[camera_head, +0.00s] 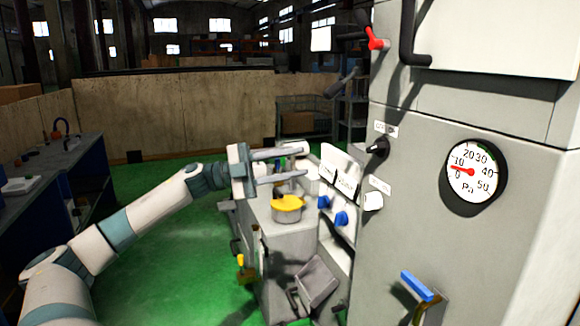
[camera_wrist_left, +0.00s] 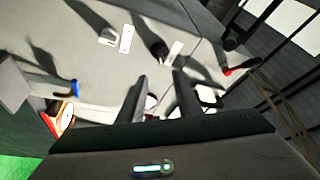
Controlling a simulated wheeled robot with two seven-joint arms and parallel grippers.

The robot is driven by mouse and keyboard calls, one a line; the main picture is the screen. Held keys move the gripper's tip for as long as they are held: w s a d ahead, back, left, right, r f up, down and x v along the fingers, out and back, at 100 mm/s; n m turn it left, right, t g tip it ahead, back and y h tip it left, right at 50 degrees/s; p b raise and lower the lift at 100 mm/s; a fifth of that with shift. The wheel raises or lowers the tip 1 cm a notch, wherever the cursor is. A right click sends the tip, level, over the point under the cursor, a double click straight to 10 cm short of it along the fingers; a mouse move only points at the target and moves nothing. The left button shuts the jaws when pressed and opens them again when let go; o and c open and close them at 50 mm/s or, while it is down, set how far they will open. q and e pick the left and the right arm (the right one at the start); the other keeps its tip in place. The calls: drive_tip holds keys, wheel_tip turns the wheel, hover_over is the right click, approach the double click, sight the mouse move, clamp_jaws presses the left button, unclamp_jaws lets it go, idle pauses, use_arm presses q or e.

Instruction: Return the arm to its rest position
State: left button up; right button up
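My left arm reaches in from the left in the head view. Its gripper (camera_head: 278,166) is open, with two grey fingers spread apart and nothing between them. It is in front of the grey grinder cabinet (camera_head: 420,130), left of the black selector knob (camera_head: 378,148), and looks clear of it. In the left wrist view the gripper fingers (camera_wrist_left: 160,95) are apart, with the cabinet's panel beyond them. My right gripper is not in view.
The cabinet carries a pressure gauge (camera_head: 474,171), a red-tipped lever (camera_head: 375,40), blue knobs (camera_head: 341,218) and a blue-topped handle (camera_head: 417,286). A yellow-topped part (camera_head: 287,203) sits below the gripper. A workbench (camera_head: 60,180) stands at left. Green floor (camera_head: 185,255) between is clear.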

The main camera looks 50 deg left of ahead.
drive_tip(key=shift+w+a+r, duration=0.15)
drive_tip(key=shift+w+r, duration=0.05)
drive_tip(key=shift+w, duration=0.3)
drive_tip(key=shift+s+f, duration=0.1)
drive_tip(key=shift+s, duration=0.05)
